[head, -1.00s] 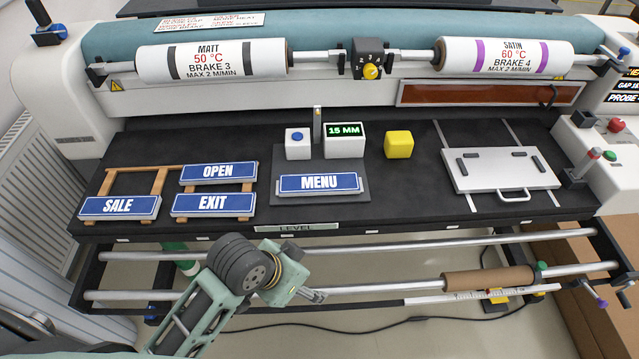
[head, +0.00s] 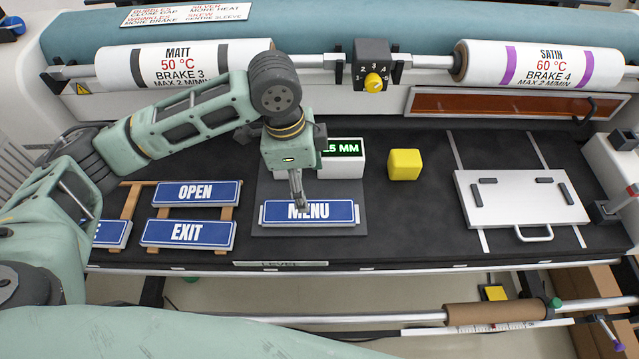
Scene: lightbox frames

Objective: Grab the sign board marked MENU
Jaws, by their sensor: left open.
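The MENU sign board (head: 335,212) is a blue plate with white lettering and a pale edge. It lies on a dark grey square plate (head: 268,183) near the front of the black bed. My left gripper (head: 299,203) points down over the MENU sign, its fingertips in front of the sign's upper middle and partly covering the lettering. The jaws are open, seen nearly edge-on. I cannot tell whether the fingertips touch the sign. My right gripper is not in view.
OPEN (head: 196,193) and EXIT (head: 188,233) signs lie on a wooden rack at the left, with another sign partly hidden by my arm. Behind MENU stands a white block with a green display (head: 343,158). A yellow cube (head: 404,164) and a silver plate (head: 520,200) are rightward.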

